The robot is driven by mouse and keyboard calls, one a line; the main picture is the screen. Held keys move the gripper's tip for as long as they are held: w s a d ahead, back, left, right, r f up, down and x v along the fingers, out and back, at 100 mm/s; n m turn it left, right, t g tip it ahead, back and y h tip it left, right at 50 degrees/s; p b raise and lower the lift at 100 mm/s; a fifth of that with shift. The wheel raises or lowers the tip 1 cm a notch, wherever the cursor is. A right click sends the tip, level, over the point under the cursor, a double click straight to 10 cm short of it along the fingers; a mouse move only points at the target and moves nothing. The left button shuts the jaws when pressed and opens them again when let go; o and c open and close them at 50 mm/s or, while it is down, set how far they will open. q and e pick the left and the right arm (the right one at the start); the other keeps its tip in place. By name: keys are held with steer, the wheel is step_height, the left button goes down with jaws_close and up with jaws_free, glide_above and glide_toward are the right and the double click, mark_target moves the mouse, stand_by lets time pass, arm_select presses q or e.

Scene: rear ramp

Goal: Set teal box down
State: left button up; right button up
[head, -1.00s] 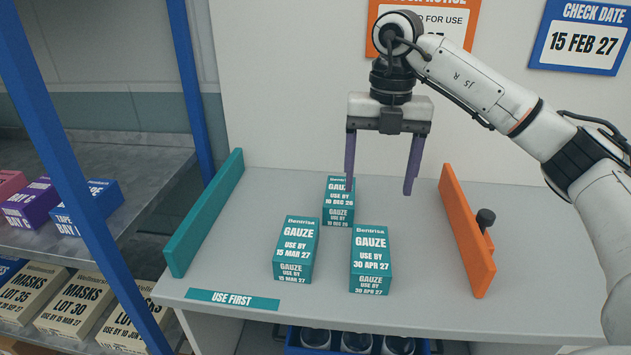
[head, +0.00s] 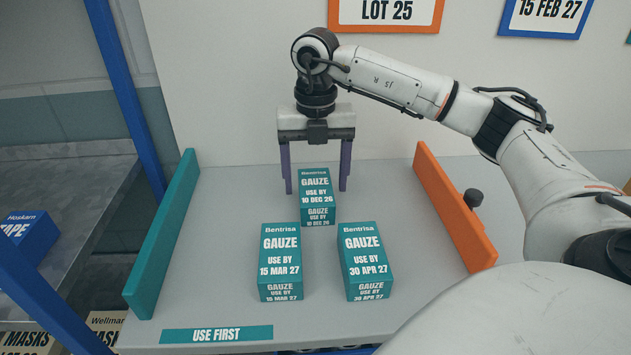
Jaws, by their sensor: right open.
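Three teal gauze boxes stand upright on the grey shelf (head: 225,215). The box marked 10 DEC 26 (head: 317,197) is at the back, the box marked 15 MAR 27 (head: 281,262) is front left, and the box marked 30 APR 27 (head: 364,260) is front right. My right gripper (head: 317,190) is open and points down, with one finger to each side of the 10 DEC 26 box and gaps showing on both sides. My left gripper is not in view.
A teal rail (head: 165,235) bounds the shelf on the left and an orange rail (head: 455,208) with a black knob (head: 473,198) on the right. A USE FIRST label (head: 217,334) is on the front edge. A blue post (head: 125,100) and a side shelf are at left.

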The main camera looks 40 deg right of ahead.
step_height(320, 180, down, 2)
steer(key=c, duration=1.3)
